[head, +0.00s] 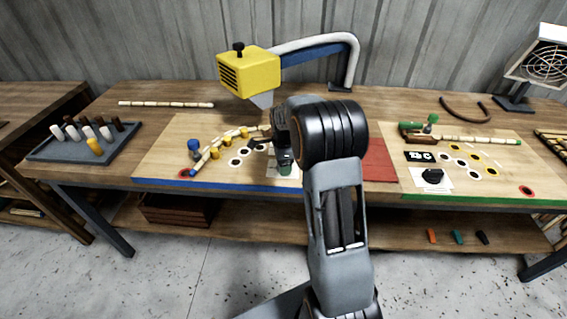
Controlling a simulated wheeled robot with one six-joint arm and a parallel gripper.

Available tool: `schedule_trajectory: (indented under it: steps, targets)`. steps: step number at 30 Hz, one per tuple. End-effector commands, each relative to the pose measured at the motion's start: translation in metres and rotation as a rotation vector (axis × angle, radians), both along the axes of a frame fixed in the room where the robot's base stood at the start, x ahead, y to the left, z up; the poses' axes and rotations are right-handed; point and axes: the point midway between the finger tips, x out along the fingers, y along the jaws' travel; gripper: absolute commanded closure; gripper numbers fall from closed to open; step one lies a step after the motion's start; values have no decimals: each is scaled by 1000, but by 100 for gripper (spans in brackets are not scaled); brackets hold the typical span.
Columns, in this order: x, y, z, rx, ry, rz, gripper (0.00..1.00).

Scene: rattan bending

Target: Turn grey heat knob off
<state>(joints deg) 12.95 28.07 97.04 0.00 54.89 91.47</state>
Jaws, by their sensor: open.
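My gripper (284,154) is dark and points down over the left board, just left of my large wrist joint. It is open, but its fingertips are small and partly hidden. A dark greenish piece (285,169) shows right below the fingers, over a pale card; I cannot tell whether they touch. No knob is clearly grey here. A black knob (433,177) sits on a white card (440,187) on the right board, well to the right of my gripper. A yellow heater box (249,73) with a black knob (239,47) on top stands behind the left board.
The left board (160,160) has yellow pegs, a blue peg (194,146) and a segmented rattan rod. The right board (475,185) holds a green clamp (425,131) and another rod. A grey peg tray (60,149) stands at far left. A red panel (380,162) lies between the boards.

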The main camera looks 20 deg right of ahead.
Motion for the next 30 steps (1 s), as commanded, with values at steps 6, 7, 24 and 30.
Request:
schedule_trajectory:
  steps: [6,7,24,30]
  targets:
    - [0,0,0,0,0,0,37]
    - [0,0,0,0,0,0,40]
    - [0,0,0,0,0,5,83]
    - [0,0,0,0,1,60,83]
